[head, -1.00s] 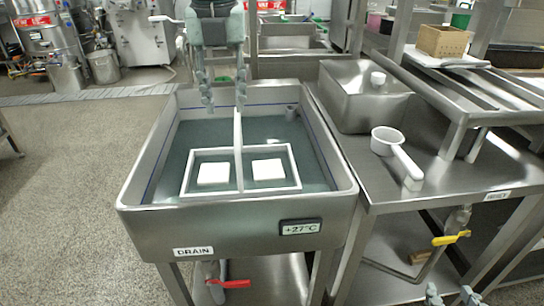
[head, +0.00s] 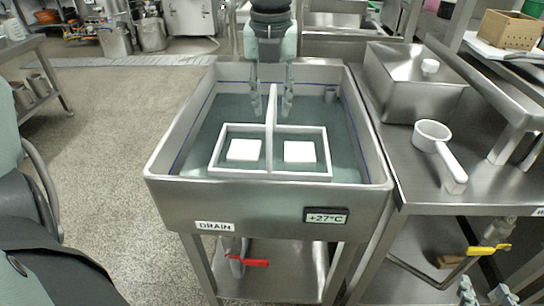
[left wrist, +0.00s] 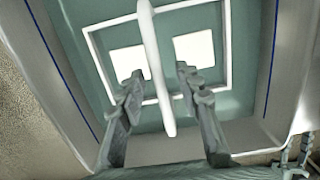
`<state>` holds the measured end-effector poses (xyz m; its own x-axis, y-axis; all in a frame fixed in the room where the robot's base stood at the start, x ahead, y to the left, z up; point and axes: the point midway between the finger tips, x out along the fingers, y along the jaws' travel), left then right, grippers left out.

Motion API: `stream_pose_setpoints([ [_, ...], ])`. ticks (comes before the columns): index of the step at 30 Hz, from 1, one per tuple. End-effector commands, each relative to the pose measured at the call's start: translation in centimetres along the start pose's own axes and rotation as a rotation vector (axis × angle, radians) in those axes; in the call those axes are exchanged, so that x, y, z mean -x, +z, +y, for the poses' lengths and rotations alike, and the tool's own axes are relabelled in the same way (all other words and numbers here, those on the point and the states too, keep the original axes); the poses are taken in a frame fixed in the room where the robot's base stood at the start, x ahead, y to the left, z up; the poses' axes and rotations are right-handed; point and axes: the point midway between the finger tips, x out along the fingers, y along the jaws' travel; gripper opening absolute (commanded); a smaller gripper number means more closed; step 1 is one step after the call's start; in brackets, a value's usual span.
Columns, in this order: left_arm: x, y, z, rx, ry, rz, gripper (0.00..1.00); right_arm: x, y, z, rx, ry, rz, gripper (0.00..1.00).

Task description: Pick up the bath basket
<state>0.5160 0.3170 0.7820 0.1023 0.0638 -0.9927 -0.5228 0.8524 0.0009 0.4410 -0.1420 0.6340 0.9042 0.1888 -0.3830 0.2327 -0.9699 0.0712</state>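The bath basket (head: 325,150) is a white rectangular frame with a tall upright handle (head: 270,125) in the middle. It sits in the greenish water of the steel bath and holds two white blocks, one on each side of the handle (head: 243,150) (head: 300,152). My left gripper (head: 271,105) points down over the handle's upper part, open. In the left wrist view the handle (left wrist: 152,60) runs between the spread fingers (left wrist: 157,88), with a gap on both sides. My right gripper (head: 483,293) shows only its fingertips at the lower right, apart and empty.
The steel bath (head: 265,205) has raised walls, a red drain lever (head: 250,263) and a +27°C display (head: 326,216). On the right bench are a white ladle (head: 440,155) and a steel box (head: 413,82). Open floor lies to the left.

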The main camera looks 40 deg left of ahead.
Motion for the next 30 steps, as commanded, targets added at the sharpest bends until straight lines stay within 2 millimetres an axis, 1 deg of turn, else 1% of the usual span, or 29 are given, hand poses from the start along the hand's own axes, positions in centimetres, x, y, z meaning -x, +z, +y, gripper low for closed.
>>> stream_pose_setpoints([
  [3,0.04,0.01,-0.01,0.000,-0.001,0.000,0.34,0.01,-0.02,-0.01,0.000,0.000,0.000,0.40],
  [4,0.05,0.01,-0.01,0.000,-0.001,0.000,0.32,0.01,-0.02,-0.01,0.000,0.000,0.000,0.40],
  [9,0.06,0.01,-0.01,0.001,-0.001,0.000,0.11,0.01,-0.02,-0.02,-0.001,0.000,0.000,0.40],
  [12,0.07,0.01,-0.01,0.001,-0.001,0.000,0.00,0.01,-0.02,-0.03,-0.001,0.000,0.000,0.40],
  [30,0.24,0.09,-0.07,0.001,-0.002,-0.003,0.00,0.02,-0.01,-0.03,-0.001,-0.001,-0.001,0.40],
])
